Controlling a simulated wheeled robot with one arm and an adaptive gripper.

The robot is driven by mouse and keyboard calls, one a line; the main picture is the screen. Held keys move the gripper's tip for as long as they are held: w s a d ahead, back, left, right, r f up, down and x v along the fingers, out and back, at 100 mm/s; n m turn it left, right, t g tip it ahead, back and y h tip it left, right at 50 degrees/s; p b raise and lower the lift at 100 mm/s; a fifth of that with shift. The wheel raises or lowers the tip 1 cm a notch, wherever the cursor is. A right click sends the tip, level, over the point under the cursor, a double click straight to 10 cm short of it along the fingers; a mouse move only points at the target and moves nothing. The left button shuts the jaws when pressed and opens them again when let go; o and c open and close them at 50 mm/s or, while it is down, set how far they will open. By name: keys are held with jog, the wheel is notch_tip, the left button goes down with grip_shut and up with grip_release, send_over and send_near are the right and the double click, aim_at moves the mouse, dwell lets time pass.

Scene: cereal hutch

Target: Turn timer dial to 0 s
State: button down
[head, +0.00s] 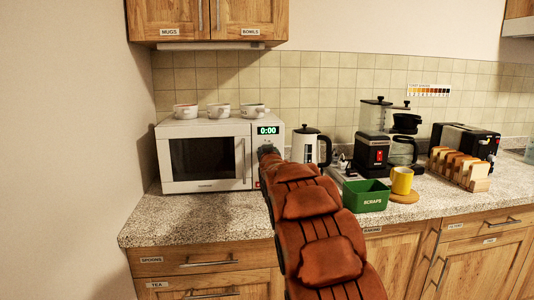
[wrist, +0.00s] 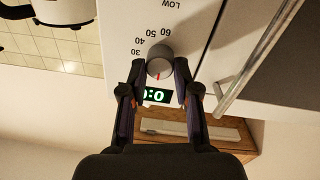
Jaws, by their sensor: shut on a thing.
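The microwave (head: 204,130) stands at the left of the counter, its green display (head: 268,130) reading 0:00. In the wrist view, which is upside down, the round grey timer dial (wrist: 160,54) sits on the white panel beside the partly covered display (wrist: 155,95). The dial's red mark points toward the display. Printed numbers 30, 40, 50 and 60 run around the dial, and LOW shows farther off. My gripper (wrist: 160,68) has one finger on each side of the dial and is shut on it. In the head view my arm hides the dial.
The microwave door handle (wrist: 258,60) runs close beside my gripper. Several cups (head: 220,110) stand on top of the microwave. A white kettle (head: 305,145), a green scraps bin (head: 366,195) and a yellow mug (head: 402,180) stand to the right. The counter before the microwave (head: 200,215) is clear.

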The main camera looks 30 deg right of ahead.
jog(key=shift+f, duration=0.1)
jog(key=c, duration=0.8)
grip_release()
jog(key=shift+c, duration=0.2)
jog(key=v, duration=1.2)
dwell(0.4)
